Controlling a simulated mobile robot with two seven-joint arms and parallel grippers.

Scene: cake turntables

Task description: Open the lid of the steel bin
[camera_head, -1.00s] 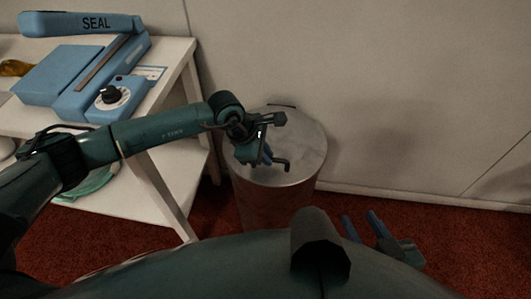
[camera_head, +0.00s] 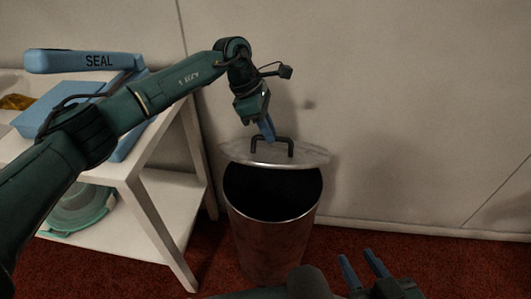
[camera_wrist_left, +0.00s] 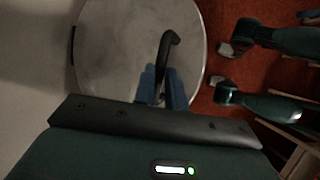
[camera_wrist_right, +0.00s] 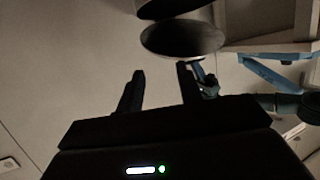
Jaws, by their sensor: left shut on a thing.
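The steel bin (camera_head: 268,240) stands on the carpet against the wall, with its dark inside showing at the front. Its round grey lid (camera_head: 312,157) is raised above the back of the opening; whether it touches the rim is unclear. The lid fills much of the left wrist view (camera_wrist_left: 115,45) and also shows in the right wrist view (camera_wrist_right: 182,40). My left gripper (camera_head: 268,130) is shut on the black lid handle (camera_head: 290,147), which also shows between its blue fingers in the left wrist view (camera_wrist_left: 168,45). My right gripper (camera_head: 362,267) is open and empty, low in front right of the bin.
A white two-shelf cart (camera_head: 155,215) stands left of the bin, with a blue sealer (camera_head: 85,62) on top and a greenish round item (camera_head: 80,212) on the lower shelf. The wall is close behind. Red carpet (camera_head: 430,260) right of the bin is clear.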

